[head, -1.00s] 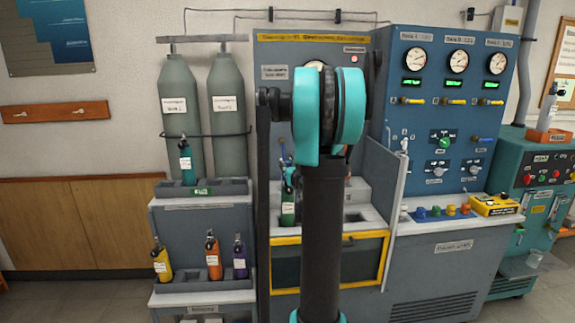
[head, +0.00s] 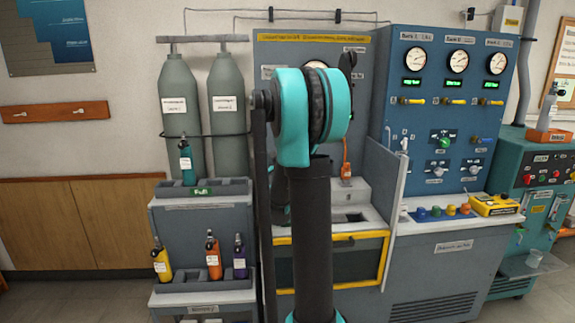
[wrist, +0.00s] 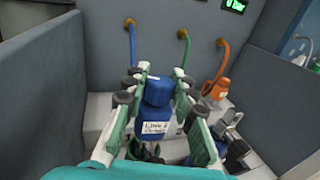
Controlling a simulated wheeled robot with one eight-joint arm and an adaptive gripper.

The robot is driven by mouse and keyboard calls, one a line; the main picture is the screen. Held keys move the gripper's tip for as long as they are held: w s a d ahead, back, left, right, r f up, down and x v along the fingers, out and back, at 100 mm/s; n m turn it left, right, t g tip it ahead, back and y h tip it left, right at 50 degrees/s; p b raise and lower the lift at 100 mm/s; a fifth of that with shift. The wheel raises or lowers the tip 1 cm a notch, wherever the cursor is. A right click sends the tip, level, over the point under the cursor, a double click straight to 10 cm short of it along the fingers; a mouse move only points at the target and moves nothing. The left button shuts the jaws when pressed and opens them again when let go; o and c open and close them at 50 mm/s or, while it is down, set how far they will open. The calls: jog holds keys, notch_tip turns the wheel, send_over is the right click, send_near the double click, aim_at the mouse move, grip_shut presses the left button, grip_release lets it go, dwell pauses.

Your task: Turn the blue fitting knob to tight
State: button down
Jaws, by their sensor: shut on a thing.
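The blue fitting (wrist: 155,118) stands in the middle of the wrist view, with a white label on its side and a narrower blue knob (wrist: 158,91) at its top. My gripper (wrist: 161,76) has its fingers on both sides of the blue fitting and is shut on it. The lower end of the fitting is partly hidden by its label side and the gripper; I cannot tell how it is seated. In the head view my arm covers the gripper and the blue fitting.
Blue (wrist: 132,45), green (wrist: 186,50) and orange (wrist: 222,58) hoses hang from the back wall. The orange fitting (wrist: 216,89) is right of my gripper. Grey walls stand at both sides. In the head view a grey rack (head: 205,211) with bottles is at left.

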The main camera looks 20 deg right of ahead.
jog(key=c, duration=1.2)
grip_release()
jog(key=shift+s+a, duration=0.1)
jog(key=v, duration=1.1)
jog(key=shift+s+a, duration=0.2)
jog(key=shift+s, duration=0.15)
